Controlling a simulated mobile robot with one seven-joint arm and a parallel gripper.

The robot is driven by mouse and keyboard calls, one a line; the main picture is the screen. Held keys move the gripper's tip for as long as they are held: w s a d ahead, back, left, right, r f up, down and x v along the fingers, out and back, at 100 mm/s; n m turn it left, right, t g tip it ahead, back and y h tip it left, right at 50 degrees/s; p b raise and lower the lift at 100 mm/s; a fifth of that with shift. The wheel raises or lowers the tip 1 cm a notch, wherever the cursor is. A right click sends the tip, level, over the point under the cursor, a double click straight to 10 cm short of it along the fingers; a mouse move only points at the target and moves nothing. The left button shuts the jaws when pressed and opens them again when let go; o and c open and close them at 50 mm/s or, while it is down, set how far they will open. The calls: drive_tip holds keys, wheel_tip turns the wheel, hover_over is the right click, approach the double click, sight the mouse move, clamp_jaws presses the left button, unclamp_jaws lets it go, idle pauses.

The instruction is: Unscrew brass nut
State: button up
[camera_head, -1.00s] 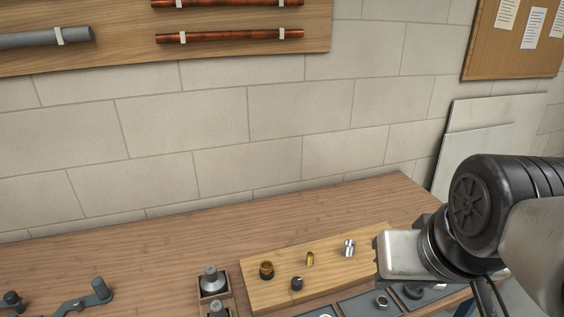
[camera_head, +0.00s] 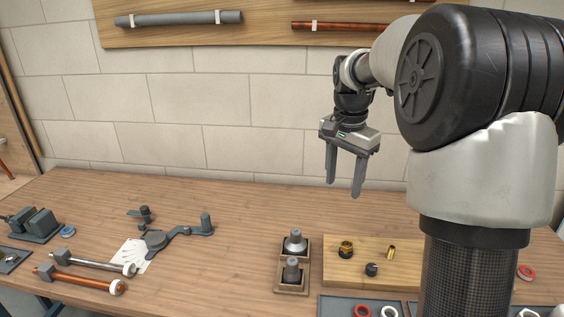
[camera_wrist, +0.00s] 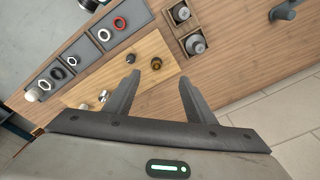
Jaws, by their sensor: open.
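A brass nut-like ring on a dark fitting (camera_head: 346,249) stands at the left end of a light wooden board on the bench. It also shows in the wrist view (camera_wrist: 156,63), just beyond the space between the fingertips. A smaller gold fitting (camera_head: 391,252) stands to its right, and a dark knobbed piece (camera_head: 371,269) stands in front. My gripper (camera_head: 344,188) is open and empty, fingers pointing down, well above the board. In the wrist view my gripper (camera_wrist: 159,75) has its fingers wide apart, touching nothing.
Two grey fittings sit in a wooden holder (camera_head: 278,286) left of the board. Grey trays with red and white rings (camera_head: 362,310) line the front.

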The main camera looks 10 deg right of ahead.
drive_tip(key=w+d+f+m+g, duration=0.1)
drive_tip(key=w+d+f+m, duration=0.4)
drive_tip(key=f, duration=0.4)
drive_tip(key=n, duration=0.1)
approach(347, 245)
drive_tip(key=shift+y, duration=0.3)
drive_tip(key=f, duration=0.8)
drive_tip(key=shift+w+f+b, duration=0.1)
drive_tip(key=shift+w+b, duration=0.15)
drive_tip(key=shift+b, duration=0.15)
drive_tip(key=shift+c, duration=0.4)
drive_tip(key=c, duration=1.1)
drive_tip(key=n, duration=0.6)
drive_tip(key=shift+s+d+p, duration=0.15)
drive_tip(key=shift+p, duration=0.2)
drive_tip(key=n, duration=0.5)
drive_tip(key=shift+s+d+r+p, duration=0.1)
drive_tip(key=shift+d+r+p, duration=0.05)
drive_tip(key=shift+r+p, duration=0.15)
drive_tip(key=shift+f+n, duration=0.15)
drive_tip(key=shift+n, duration=1.05)
